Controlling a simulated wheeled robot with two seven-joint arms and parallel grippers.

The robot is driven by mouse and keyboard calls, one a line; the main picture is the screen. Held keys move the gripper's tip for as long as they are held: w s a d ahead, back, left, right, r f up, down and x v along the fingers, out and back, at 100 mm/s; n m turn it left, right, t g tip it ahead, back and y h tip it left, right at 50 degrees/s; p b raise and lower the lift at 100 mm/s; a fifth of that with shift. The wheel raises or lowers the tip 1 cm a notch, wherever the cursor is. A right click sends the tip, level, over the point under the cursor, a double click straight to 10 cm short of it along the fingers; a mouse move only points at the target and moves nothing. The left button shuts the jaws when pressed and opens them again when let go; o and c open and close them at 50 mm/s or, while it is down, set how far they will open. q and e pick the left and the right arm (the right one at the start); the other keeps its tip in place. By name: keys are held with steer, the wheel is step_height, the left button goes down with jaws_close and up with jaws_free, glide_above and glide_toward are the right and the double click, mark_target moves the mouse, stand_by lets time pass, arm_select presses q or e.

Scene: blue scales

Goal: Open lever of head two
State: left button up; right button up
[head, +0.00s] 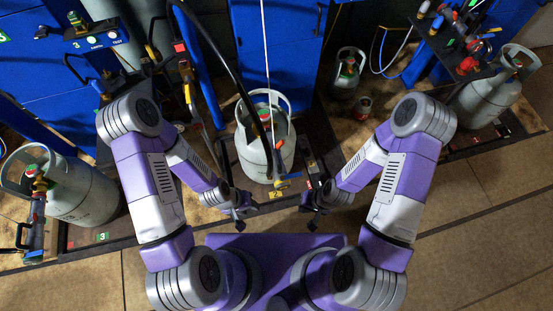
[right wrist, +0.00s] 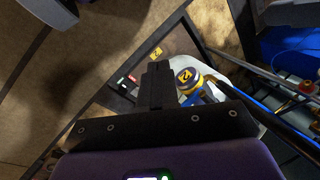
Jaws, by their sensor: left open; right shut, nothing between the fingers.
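Head two, with a round yellow cap marked 2 (right wrist: 187,76), shows in the right wrist view just right of my shut right fingers (right wrist: 158,84). In the head view its yellow part (head: 281,184) hangs at the near side of the middle grey cylinder (head: 265,150), at the end of a black hose. A small blue part, perhaps its lever, shows beside it; its position is too small to tell. My right gripper (head: 312,200) is shut and empty, close to the right of the head. My left gripper (head: 240,210) is open and empty, to its left.
A yellow label 2 (head: 276,194) marks the scale's front edge. A tilted grey cylinder (head: 70,185) stands at the left, another (head: 485,100) at the right. A small cylinder (head: 345,75) and a red can (head: 363,106) stand behind.

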steer(key=shift+o, duration=1.1)
steer(key=shift+w, duration=0.1)
steer(key=o, duration=0.6)
steer(key=w+m, duration=0.1)
steer(key=w, duration=0.1)
steer(key=w+m+b, duration=0.1)
steer(key=w+m, duration=0.1)
steer(key=w, duration=0.1)
steer(key=w+f+m, duration=0.1)
steer(key=w+m, duration=0.1)
steer(key=shift+w+a+f+g+y, duration=0.1)
steer(key=shift+w+a+g+y, duration=0.2)
steer(key=shift+c, duration=0.2)
steer(key=m+g+b, duration=0.1)
steer(key=m+b, duration=0.1)
steer(key=m, duration=0.5)
glide_toward(296, 174)
steer(key=b+x, duration=0.2)
steer(key=x, duration=0.5)
steer(key=shift+s+a+f, duration=0.1)
steer(key=shift+f, duration=0.1)
steer(key=shift+c, duration=0.2)
jaws_close()
